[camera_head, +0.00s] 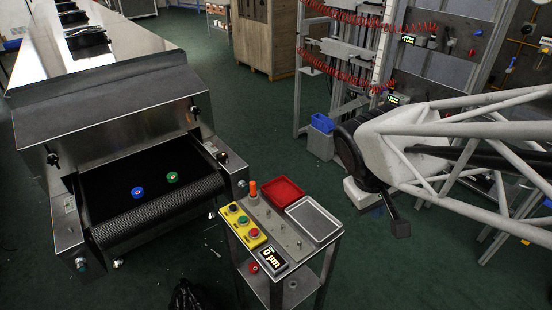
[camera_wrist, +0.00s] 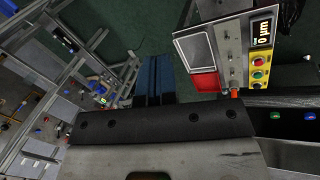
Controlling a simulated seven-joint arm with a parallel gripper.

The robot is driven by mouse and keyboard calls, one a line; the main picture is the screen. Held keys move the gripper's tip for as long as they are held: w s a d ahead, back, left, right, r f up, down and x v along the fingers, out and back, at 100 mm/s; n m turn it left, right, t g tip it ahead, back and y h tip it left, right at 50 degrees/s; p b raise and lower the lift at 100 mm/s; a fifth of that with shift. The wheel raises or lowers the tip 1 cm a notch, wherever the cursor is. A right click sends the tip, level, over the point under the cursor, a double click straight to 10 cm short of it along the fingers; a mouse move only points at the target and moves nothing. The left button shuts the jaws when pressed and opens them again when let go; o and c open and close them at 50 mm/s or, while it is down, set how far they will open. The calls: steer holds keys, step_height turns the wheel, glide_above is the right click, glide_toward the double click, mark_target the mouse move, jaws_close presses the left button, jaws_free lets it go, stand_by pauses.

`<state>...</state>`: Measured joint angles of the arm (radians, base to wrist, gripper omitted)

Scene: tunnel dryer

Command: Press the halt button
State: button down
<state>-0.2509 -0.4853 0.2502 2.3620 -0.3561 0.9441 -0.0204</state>
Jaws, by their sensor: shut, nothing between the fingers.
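A yellow button box (camera_head: 243,224) sits on top of a small metal cart, at its left edge. No label is readable; the red one looks like the halt button. The box also shows in the wrist view (camera_wrist: 249,74), at right. My gripper (camera_wrist: 153,66) is shut and empty, its dark fingers side by side. In the head view my arm's end hangs right of the cart, well apart from the buttons.
On the cart are a red tray (camera_head: 283,190), a grey tray (camera_head: 316,219), an orange post (camera_head: 252,188), small toggles and a display (camera_head: 272,260) reading 0 µm. The dryer's belt (camera_head: 110,189) at left carries a blue and a green disc. Racks with red coiled hoses stand behind.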

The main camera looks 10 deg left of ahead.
steer(key=w+a+f+n+t+h, duration=0.1)
steer(key=w+a+f+n, duration=0.25)
steer(key=a, duration=0.25)
steer(key=w+a+f+n+t+h, duration=0.1)
steer(key=w+a+f+n+h, duration=0.1)
steer(key=w+a+f+n, duration=0.25)
steer(key=n+t, duration=0.3)
steer(key=n, duration=0.3)
glide_above(255, 233)
step_height(255, 233, down, 6)
steer(key=shift+f, duration=0.15)
steer(key=shift+f, duration=0.2)
steer(key=shift+f, duration=4.2)
steer(key=shift+f, duration=0.85)
steer(key=shift+r, duration=0.85)
